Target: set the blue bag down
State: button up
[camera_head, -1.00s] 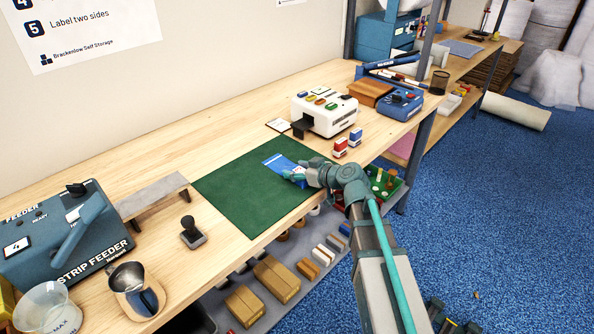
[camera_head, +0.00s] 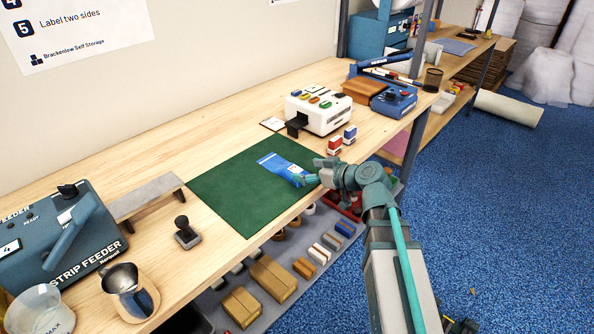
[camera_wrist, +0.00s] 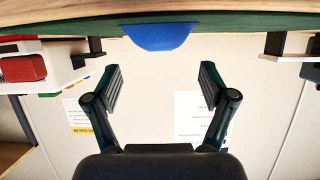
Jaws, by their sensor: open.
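The blue bag (camera_head: 280,167) lies on the green mat (camera_head: 237,203) near its right side, with white print on its upper face. My gripper (camera_head: 308,180) is at the near right end of the bag, low over the mat's edge. In the wrist view my gripper (camera_wrist: 156,88) has its two fingers wide apart with nothing between them. The blue bag (camera_wrist: 158,37) shows there as a rounded blue end at the top, beyond the fingertips and apart from them. The green mat also shows in the wrist view as a strip along the top (camera_wrist: 230,20).
Red and blue stampers (camera_head: 342,138) and a white machine with coloured buttons (camera_head: 322,110) stand beyond the mat. A black-handled stamp (camera_head: 186,232) and the strip feeder (camera_head: 60,245) stand to the left. A shelf with small boxes (camera_head: 272,279) is under the bench.

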jog(key=shift+v, duration=2.35)
